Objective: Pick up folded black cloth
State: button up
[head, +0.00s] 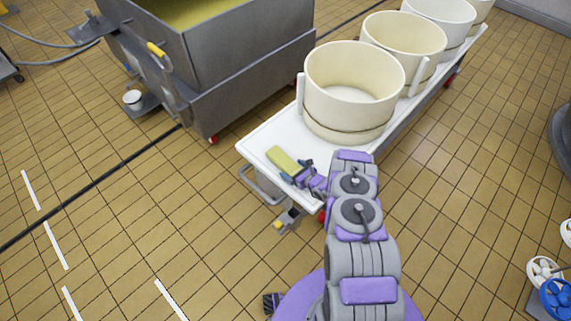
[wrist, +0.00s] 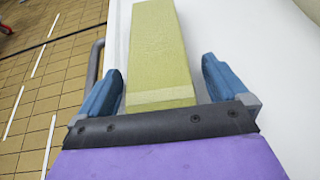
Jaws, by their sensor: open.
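I see no black cloth in either view. A flat, oblong yellow-green piece (head: 284,160), like a folded cloth or pad, lies on the near left end of the white cart top (head: 262,140). In the wrist view the yellow-green piece (wrist: 158,45) has a woven-looking surface and a paler band at its near end. My gripper (head: 298,172) is open at the near end of this piece. In the wrist view the blue fingers of my gripper (wrist: 162,68) stand on either side of it, with a gap at each side.
A large cream tub (head: 350,85) stands on the cart just behind the piece, with more tubs (head: 403,42) in a row beyond. A grey metal vat (head: 215,60) stands left of the cart.

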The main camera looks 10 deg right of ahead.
jog(key=shift+a, duration=0.3)
jog(key=c, duration=0.4)
jog(key=shift+d, duration=0.35)
jog(key=c, duration=0.5)
jog(key=shift+c, duration=1.1)
jog(key=shift+a, duration=0.15)
